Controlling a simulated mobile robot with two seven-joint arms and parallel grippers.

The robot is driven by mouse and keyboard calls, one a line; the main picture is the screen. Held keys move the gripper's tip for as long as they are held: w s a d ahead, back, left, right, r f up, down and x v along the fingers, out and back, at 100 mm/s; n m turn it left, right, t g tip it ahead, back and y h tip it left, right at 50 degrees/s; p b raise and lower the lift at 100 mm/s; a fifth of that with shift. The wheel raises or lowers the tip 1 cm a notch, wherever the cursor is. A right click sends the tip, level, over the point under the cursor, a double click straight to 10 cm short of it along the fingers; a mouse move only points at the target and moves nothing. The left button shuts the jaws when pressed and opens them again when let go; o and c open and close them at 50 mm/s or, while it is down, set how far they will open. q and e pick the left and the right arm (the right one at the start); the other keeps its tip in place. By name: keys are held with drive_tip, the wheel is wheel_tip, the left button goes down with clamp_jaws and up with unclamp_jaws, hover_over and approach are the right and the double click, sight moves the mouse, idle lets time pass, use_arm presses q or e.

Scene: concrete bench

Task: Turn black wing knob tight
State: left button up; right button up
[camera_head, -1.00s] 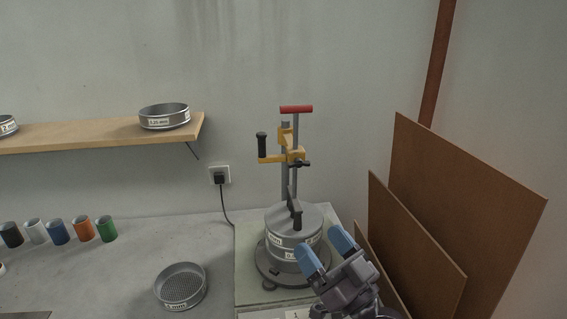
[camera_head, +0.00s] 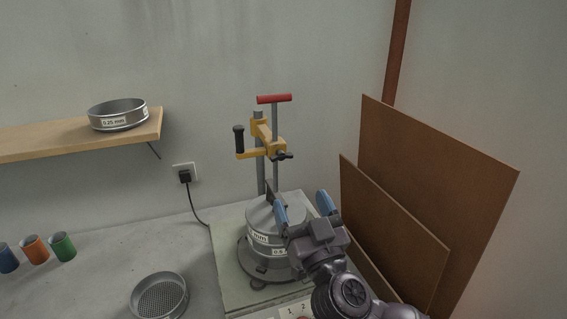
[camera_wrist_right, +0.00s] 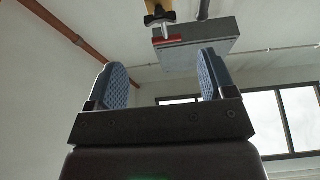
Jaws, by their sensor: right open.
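The black wing knob (camera_head: 283,156) sits on the right side of the yellow clamp (camera_head: 263,135) on the sieve shaker's upright rods. My right gripper (camera_head: 303,205) is open and empty, its blue fingers pointing up. In the head view it appears below and right of the knob, in front of the sieve stack (camera_head: 262,236), and partly hides the stack. In the wrist view, the right gripper (camera_wrist_right: 158,82) has a clear gap between its fingers. Beyond it show part of the yellow clamp (camera_wrist_right: 155,6) and the red handle (camera_wrist_right: 168,40). My left gripper is not in view.
Brown boards (camera_head: 432,190) lean on the right wall close to my right arm. A loose sieve (camera_head: 160,297) lies on the bench at left, near coloured cups (camera_head: 62,247). A shelf (camera_head: 60,141) holds another sieve (camera_head: 118,113). Open space surrounds the knob's right side.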

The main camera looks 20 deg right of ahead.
sight(281, 156)
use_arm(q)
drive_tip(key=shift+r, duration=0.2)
use_arm(e)
drive_tip(key=x, duration=1)
drive_tip(key=shift+c, duration=0.2)
